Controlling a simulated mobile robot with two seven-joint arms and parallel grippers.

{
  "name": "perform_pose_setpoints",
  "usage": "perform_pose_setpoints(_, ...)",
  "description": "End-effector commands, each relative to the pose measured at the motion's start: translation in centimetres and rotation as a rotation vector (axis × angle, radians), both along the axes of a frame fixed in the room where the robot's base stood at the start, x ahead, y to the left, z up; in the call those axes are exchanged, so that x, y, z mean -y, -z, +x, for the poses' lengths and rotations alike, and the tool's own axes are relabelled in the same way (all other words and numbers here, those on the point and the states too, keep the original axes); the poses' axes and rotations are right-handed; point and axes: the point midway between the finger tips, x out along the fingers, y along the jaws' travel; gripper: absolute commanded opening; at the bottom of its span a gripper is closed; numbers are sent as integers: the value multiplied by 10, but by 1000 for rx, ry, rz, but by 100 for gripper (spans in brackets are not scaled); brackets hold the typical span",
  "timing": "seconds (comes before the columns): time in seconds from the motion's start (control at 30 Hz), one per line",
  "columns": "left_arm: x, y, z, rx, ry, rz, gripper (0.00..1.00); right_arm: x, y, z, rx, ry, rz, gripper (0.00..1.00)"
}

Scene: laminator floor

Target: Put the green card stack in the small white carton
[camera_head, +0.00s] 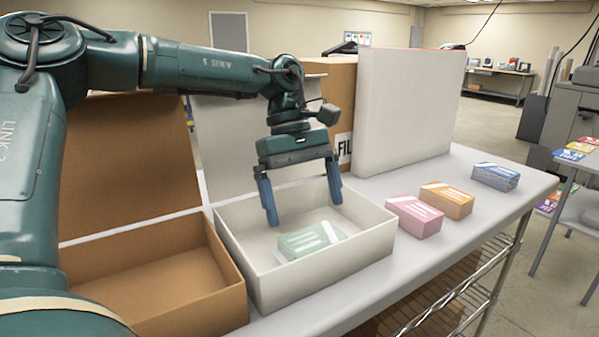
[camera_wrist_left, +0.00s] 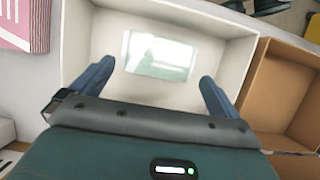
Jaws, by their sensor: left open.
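The green card stack (camera_head: 310,239) lies inside the small white carton (camera_head: 330,277), on its floor near the front wall in the head view. The carton's lid stands open at the back. My left gripper (camera_head: 304,210) is over the carton with its fingers apart and nothing between them. In the left wrist view the green card stack (camera_wrist_left: 160,54) lies flat on the carton floor, beyond the open fingers of the left gripper (camera_wrist_left: 152,82) and apart from them. The white carton (camera_wrist_left: 235,55) surrounds it there. My right gripper is not in view.
A brown carton (camera_head: 215,308) stands open, left of the white one. Pink (camera_head: 414,216), orange (camera_head: 446,200) and blue (camera_head: 495,177) card stacks sit to the right on the grey table (camera_head: 400,265). A tall white box (camera_head: 405,105) stands behind. Clear tabletop lies in front of the stacks.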

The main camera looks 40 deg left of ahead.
Motion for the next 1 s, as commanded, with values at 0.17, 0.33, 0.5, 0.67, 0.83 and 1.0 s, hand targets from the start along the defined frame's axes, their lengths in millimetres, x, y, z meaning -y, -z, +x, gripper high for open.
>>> perform_pose_setpoints(0.17,-11,-31,6,3,-2,1,100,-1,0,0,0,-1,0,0)
perform_pose_setpoints(0.33,-17,-45,7,-1,0,0,100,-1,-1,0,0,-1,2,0)
perform_pose_setpoints(0.5,-18,-48,7,-1,0,0,100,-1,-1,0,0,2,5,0)
perform_pose_setpoints(0.67,-18,-48,7,-1,0,0,100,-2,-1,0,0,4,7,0)
perform_pose_setpoints(0.83,-18,-47,7,-1,0,0,100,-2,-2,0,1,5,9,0)
perform_pose_setpoints(1.0,-18,-47,7,-1,0,0,100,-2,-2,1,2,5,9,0)
